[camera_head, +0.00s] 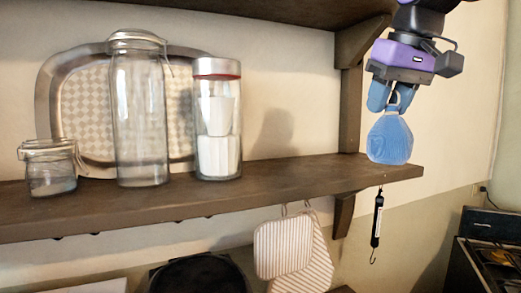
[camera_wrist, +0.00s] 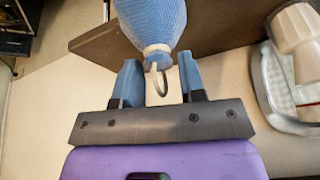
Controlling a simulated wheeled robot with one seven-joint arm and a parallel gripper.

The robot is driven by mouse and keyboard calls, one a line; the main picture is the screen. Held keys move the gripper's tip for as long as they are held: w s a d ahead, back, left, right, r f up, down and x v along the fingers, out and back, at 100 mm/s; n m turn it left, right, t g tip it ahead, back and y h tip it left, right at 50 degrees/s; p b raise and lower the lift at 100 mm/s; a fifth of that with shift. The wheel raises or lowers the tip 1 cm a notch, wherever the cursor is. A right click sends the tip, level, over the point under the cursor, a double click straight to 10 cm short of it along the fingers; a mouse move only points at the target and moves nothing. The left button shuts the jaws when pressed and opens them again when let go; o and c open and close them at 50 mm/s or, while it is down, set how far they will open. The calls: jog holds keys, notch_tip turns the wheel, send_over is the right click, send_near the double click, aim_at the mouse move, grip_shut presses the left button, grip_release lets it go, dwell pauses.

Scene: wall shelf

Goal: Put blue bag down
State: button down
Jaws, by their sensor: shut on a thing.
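The blue bag (camera_head: 390,139) hangs below my gripper (camera_head: 391,98) at the right end of the wooden shelf. In the head view, the bag overlaps the shelf's right end; I cannot tell whether it touches the board. My gripper points down and is shut on the loop at the top of the bag. In the wrist view, the blue bag (camera_wrist: 151,22) is beyond the fingertips, with its ring between the two blue fingers of my gripper (camera_wrist: 161,84). The shelf board (camera_head: 290,172) also shows in the wrist view (camera_wrist: 108,42).
A lidded jar with white contents (camera_head: 218,120), a tall glass jar (camera_head: 140,110), a small jar (camera_head: 49,167) and a metal tray (camera_head: 60,75) stand on the left. The shelf between the white-filled jar and the bag is clear. A bracket (camera_head: 350,95) rises behind. Potholders (camera_head: 290,245) hang below.

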jog(key=w+a+f, duration=0.1)
jog(key=w+f, duration=0.1)
jog(key=w, duration=0.6)
jog(key=w+a+f, duration=0.1)
jog(key=w+f, duration=0.2)
jog(key=w, duration=0.4)
jog(key=shift+w, duration=0.4)
jog(key=c, duration=0.7)
grip_release()
jog(key=s+d+r, duration=0.1)
jog(key=s, duration=0.3)
jog(key=s+d+r, duration=0.1)
jog(key=s+r, duration=0.1)
jog(key=s, duration=0.3)
jog(key=s+d+r, duration=0.1)
jog(key=s, duration=0.3)
jog(key=shift+s+d+r, duration=0.25)
jog(key=shift+d+r, duration=0.05)
jog(key=shift+d, duration=0.05)
jog(key=shift+m+t+h, duration=0.4)
jog(key=shift+m+h, duration=0.2)
jog(key=s+d+f, duration=0.1)
jog(key=s+f, duration=0.4)
jog(key=f, duration=0.2)
jog(key=s+d+f, duration=0.1)
jog(key=s+f, duration=1)
jog(key=f, duration=0.2)
jog(key=shift+s+d+f, duration=0.3)
jog(key=shift+s+d, duration=0.05)
jog(key=shift+d, duration=0.05)
